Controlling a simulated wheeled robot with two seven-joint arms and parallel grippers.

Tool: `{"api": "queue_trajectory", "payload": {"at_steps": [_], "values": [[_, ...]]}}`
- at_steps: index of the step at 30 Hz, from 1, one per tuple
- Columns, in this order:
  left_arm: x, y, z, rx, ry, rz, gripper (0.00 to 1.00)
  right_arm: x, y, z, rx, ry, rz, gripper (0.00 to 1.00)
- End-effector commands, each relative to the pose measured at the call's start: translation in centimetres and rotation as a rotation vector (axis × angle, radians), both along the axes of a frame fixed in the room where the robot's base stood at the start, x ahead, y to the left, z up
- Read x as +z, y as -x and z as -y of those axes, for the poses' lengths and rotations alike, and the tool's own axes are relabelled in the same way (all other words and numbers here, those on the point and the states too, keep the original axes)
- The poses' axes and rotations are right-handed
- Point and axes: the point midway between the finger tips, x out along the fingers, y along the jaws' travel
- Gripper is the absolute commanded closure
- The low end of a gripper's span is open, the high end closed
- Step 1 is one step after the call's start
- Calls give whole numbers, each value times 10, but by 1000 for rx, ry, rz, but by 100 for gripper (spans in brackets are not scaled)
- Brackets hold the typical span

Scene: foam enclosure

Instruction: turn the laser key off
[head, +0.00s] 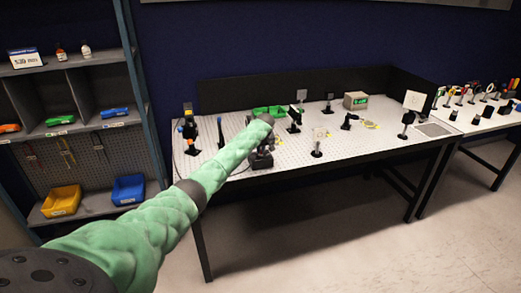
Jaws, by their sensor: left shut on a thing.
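My left arm, in a green sleeve, reaches from the lower left to the front left part of the optical table (340,146). My left gripper (263,150) is small and dark at its end, at a dark device (262,162) near the table's front edge. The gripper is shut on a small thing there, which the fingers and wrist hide. The laser key itself is too small to make out. My right gripper is not in view.
Posts and optic mounts stand around the table, with a white card (415,101) at the right and a box (355,100) at the back. A dark panel (300,88) runs behind. A shelf unit with a yellow bin (62,201) and a blue bin (129,189) stands left. Floor is clear in front.

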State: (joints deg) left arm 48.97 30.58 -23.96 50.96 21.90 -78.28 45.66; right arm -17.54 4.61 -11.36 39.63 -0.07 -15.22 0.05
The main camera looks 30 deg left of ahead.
Motion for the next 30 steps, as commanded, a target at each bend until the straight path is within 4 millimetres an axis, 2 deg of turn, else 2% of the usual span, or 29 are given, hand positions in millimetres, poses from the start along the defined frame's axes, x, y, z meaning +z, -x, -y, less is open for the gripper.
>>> {"api": "queue_trajectory", "payload": {"at_steps": [19,21,23,30], "values": [[2,-1,0,53,-1,2,100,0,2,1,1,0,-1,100],[1,-1,0,53,-1,2,82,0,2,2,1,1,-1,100],[1,-1,0,52,-1,1,70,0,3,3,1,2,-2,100],[1,0,0,52,0,0,70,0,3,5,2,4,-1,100]]}}
